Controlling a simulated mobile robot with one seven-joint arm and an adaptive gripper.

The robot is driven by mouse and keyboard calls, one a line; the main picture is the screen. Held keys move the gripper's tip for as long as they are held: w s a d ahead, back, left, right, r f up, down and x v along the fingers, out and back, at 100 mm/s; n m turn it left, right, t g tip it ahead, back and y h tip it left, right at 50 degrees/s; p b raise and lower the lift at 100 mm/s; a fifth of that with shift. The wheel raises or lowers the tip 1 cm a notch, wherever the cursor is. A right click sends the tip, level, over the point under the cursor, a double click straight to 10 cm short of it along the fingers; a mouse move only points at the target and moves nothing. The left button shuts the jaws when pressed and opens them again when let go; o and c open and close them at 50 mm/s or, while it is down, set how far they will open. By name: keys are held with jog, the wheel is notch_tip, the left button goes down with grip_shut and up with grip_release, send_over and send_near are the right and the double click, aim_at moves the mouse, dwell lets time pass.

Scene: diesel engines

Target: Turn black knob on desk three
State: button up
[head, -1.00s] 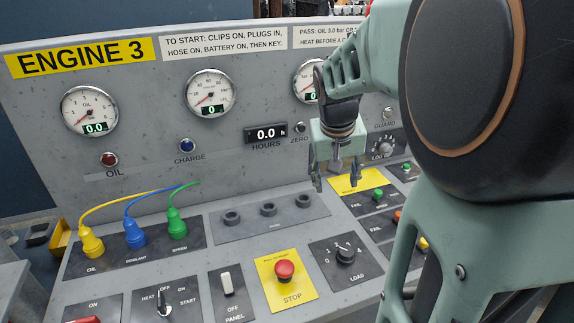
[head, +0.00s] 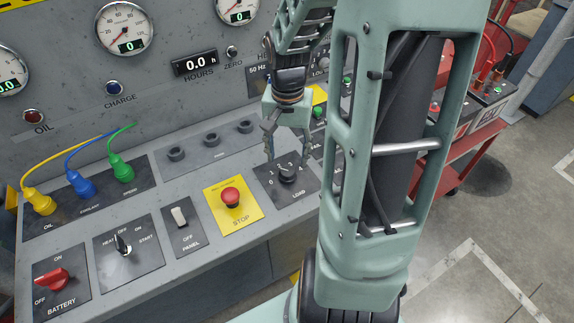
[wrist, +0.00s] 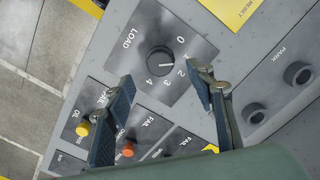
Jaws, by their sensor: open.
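The black LOAD knob (head: 287,173) sits on a dark plate marked 0 to 4, on the sloping grey desk right of the yellow STOP plate. It also shows in the wrist view (wrist: 159,60), where its white mark points toward the low numbers, near 1. My gripper (head: 287,148) is open and empty, above the knob plate, fingers pointing down. In the wrist view the fingertips (wrist: 160,76) stand apart on either side of the knob, slightly nearer the camera's lower edge, and do not appear to touch it.
The red STOP button (head: 231,197) is just left of the LOAD plate. The panel switch (head: 179,216), key switch (head: 123,243) and red battery switch (head: 52,279) lie further left. Yellow and orange buttons (wrist: 129,150) are beside a finger. A red cart (head: 470,140) stands at right.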

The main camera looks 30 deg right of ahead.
aim_at(288, 170)
notch_tip(288, 170, down, 6)
jog(key=shift+f, duration=0.1)
dwell(0.4)
jog(key=c, duration=1.2)
jog(key=shift+o, duration=0.2)
jog(key=n, duration=0.4)
jog(key=shift+w+p, duration=0.1)
jog(key=shift+p, duration=0.25)
jog(key=shift+n+p, duration=0.4)
jog(key=shift+n, duration=1.6)
